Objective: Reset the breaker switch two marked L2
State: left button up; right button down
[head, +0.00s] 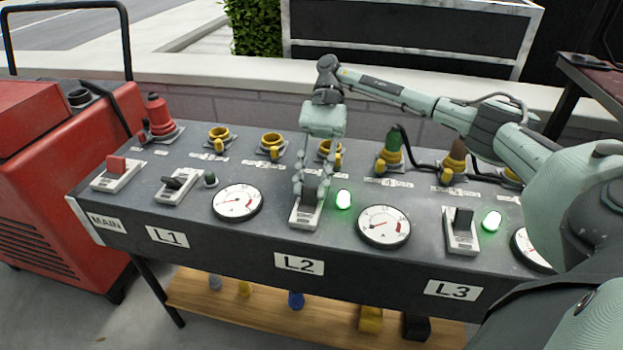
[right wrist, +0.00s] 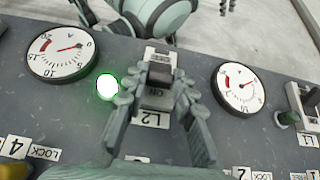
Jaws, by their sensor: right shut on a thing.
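The L2 breaker switch has a pale base (head: 304,217) and a dark lever, on the sloped panel behind the big L2 label (head: 299,263). My right gripper (head: 311,190) reaches down onto it from behind, its fingers shut on the dark lever. In the right wrist view the lever (right wrist: 160,72) shows between the fingers of the right gripper (right wrist: 157,95), with ON marked on it. The green lamp (head: 343,199) right of the switch is lit. My left gripper is not seen.
The L1 switch (head: 178,184) has an unlit lamp (head: 210,179); the L3 switch (head: 460,230) has a lit green lamp (head: 492,221). Dials (head: 384,226) stand between the switches. Yellow sockets (head: 271,143) and plugs with cables line the back. A red machine (head: 45,180) stands left.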

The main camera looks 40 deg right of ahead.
dwell(0.3)
jog(key=c, duration=1.2)
grip_release()
jog(key=shift+v, duration=3.1)
jog(key=shift+w+d+r, duration=0.35)
jog(key=shift+d+r, duration=0.05)
jog(key=shift+s+a, duration=0.1)
